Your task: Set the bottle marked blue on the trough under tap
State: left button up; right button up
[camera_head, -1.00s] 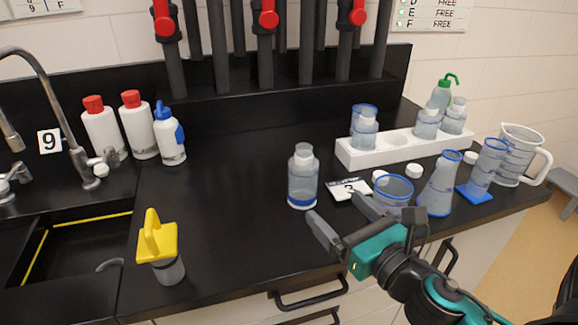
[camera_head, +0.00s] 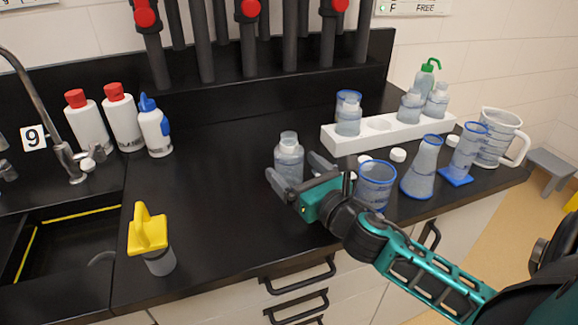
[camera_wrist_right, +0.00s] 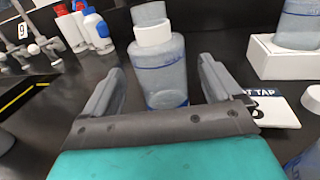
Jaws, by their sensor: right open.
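A clear bottle (camera_head: 289,152) with a white cap and a blue band low down stands upright on the black counter. It also shows in the right wrist view (camera_wrist_right: 160,70), between and just beyond my fingers. My right gripper (camera_head: 295,168) is open, with one finger on each side of the bottle's near part; I cannot tell whether either touches it. The red-handled taps (camera_head: 249,10) hang on dark pipes at the back. I cannot make out a separate trough below them. My left gripper is not in view.
A white rack (camera_head: 364,143) holds several bottles at the right. A beaker (camera_head: 376,184), flask (camera_head: 422,168), cylinder (camera_head: 467,150) and jug (camera_head: 499,136) stand beside my right arm. A yellow-topped container (camera_head: 148,238) stands near the sink (camera_head: 65,250). The counter's middle is clear.

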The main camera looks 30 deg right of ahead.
aim_at(297, 171)
jog(key=shift+w+f, duration=0.1)
jog(key=shift+w, duration=1.45)
jog(key=shift+c, duration=0.4)
jog(key=c, duration=1)
